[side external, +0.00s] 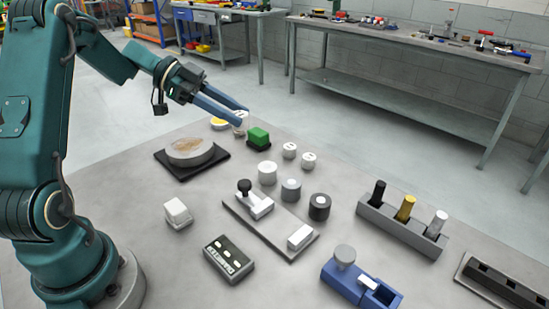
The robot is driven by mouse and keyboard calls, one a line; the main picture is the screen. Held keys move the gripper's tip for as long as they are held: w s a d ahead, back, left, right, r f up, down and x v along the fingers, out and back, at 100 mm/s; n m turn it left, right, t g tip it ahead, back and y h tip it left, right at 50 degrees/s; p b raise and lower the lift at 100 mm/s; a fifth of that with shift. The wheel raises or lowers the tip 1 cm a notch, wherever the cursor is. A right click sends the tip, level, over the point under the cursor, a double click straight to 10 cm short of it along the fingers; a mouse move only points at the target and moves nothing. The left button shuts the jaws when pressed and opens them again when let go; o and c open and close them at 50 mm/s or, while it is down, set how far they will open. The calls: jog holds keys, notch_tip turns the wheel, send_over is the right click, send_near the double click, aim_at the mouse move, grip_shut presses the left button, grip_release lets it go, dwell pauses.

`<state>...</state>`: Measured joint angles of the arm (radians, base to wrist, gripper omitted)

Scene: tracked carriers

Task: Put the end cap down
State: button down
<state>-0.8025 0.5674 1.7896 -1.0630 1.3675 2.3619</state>
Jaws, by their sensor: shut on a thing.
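My gripper (243,117) is at the back of the table, its two long blue-grey fingers pointing right and down. It is shut on a small pale piece, apparently the end cap (240,115), which shows between and just below the fingertips. The fingers hide most of the piece, and I cannot tell whether it touches the table. A yellow-centred white disc (219,123) lies just left of the fingertips. A green block on a dark base (258,138) stands just in front and to the right.
A round pale plate on a black pad (190,151) is left of centre. Several white, grey and dark cylinders (291,189) stand mid-table, behind a clamp plate (270,225). A rack of handles (402,220) and a blue fixture (360,282) are at right.

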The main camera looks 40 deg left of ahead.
send_over(285, 181)
notch_tip(285, 181, down, 7)
jog(key=shift+s+a+r, duration=0.1)
jog(key=shift+f, duration=2.1)
jog(key=shift+c, duration=2.4)
grip_release()
jog(key=shift+f, duration=0.15)
